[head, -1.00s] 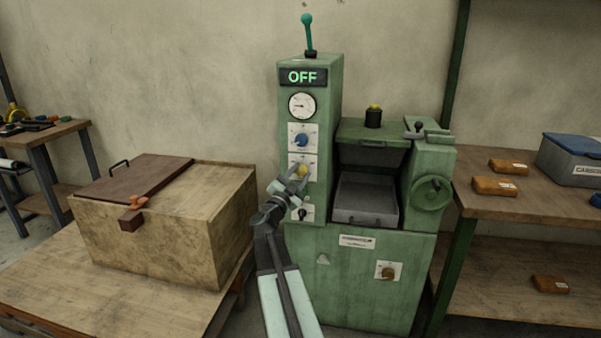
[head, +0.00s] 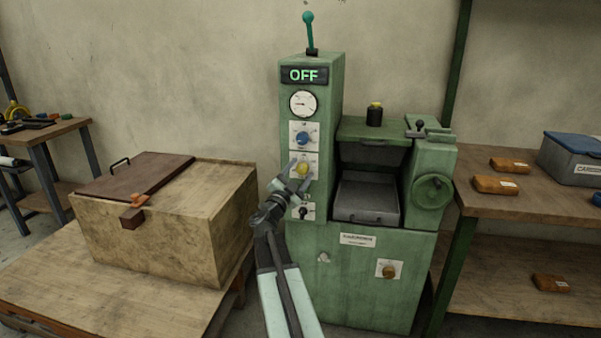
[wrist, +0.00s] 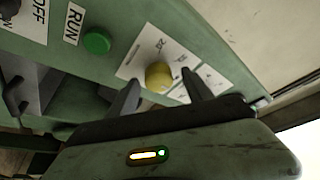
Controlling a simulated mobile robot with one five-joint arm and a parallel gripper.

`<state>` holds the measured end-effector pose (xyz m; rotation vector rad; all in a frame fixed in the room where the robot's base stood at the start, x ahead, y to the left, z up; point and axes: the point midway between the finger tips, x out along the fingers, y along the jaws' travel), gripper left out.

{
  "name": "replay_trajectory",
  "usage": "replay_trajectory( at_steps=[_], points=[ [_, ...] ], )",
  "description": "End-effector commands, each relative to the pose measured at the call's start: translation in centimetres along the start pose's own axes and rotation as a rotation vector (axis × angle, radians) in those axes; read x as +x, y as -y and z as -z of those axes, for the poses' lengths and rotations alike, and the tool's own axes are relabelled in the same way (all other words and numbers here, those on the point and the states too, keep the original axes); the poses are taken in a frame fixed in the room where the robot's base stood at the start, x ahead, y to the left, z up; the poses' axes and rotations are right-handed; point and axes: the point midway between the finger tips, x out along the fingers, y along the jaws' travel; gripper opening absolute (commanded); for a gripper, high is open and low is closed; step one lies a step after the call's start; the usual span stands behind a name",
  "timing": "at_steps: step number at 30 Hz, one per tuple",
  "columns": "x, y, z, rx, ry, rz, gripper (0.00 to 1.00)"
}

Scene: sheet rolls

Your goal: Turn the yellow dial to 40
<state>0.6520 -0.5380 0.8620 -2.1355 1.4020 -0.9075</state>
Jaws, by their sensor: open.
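The yellow dial (head: 302,169) sits on a white scale plate on the front of the green machine's column, below the blue dial (head: 301,138). In the wrist view the yellow dial (wrist: 159,76) shows as a round knob on its plate (wrist: 140,58). My gripper (head: 298,172) is open in front of it. In the wrist view the two fingers (wrist: 160,92) stand apart, with the dial between and just beyond their tips. Whether they touch it I cannot tell.
The display (head: 304,75) reads OFF. A black switch (head: 302,211) sits below the yellow dial. The wrist view shows a green button (wrist: 97,43) beside a RUN label. A wooden box (head: 150,240) stands on the left table, and a shelf (head: 530,205) stands right.

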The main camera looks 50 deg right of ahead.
Motion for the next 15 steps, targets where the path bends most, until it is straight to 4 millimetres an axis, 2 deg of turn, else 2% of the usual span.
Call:
replay_trajectory(
  at_steps=[5,12,15],
  points=[
    [-2.5,-0.1,-0.1,0.001,0.001,0.002,0.59],
    [-7.0,-0.1,-0.3,0.001,0.003,0.002,0.59],
    [-7.7,0.0,-0.2,0.001,0.002,0.001,0.59]
  ],
)
